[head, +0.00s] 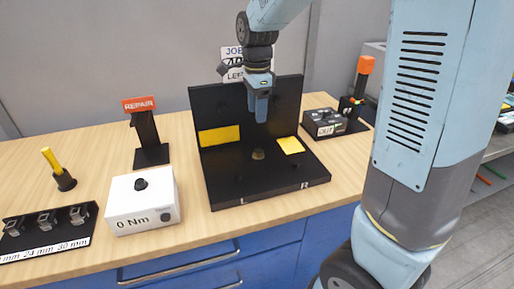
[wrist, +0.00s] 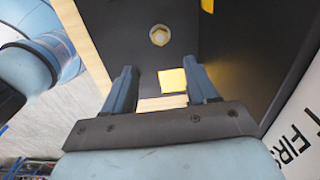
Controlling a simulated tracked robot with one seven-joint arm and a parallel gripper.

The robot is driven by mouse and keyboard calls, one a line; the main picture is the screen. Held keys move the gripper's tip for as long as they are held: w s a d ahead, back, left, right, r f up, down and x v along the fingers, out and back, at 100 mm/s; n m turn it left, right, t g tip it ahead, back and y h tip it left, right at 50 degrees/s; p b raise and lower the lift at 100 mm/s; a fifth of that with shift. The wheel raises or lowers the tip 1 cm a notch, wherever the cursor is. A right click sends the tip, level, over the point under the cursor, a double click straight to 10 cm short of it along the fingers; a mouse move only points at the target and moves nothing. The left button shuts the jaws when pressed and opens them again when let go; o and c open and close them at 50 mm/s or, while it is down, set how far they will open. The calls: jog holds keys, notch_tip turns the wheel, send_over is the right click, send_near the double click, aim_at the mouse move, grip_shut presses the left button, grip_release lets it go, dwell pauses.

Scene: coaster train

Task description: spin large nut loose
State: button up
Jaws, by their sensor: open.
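A black stand (head: 226,183) with an upright back panel is on the wooden bench. A small brownish nut (head: 258,154) sits on its base, near the middle. My gripper (head: 260,112) points down above the stand's base, in front of the back panel, apart from the nut. In the wrist view, my gripper (wrist: 159,72) has its two blue fingers spread, with nothing between them. I cannot tell whether this is the large nut.
A white box marked 0 Nm (head: 143,200) and a REPAIR post (head: 146,130) stand left. A labelled socket rack (head: 46,225) lies far left. A dark box (head: 324,122) stands right.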

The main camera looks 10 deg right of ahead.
aim_at(257, 151)
notch_tip(257, 151, down, 14)
jog(key=shift+r, duration=0.1)
dwell(0.5)
jog(key=c, duration=1.1)
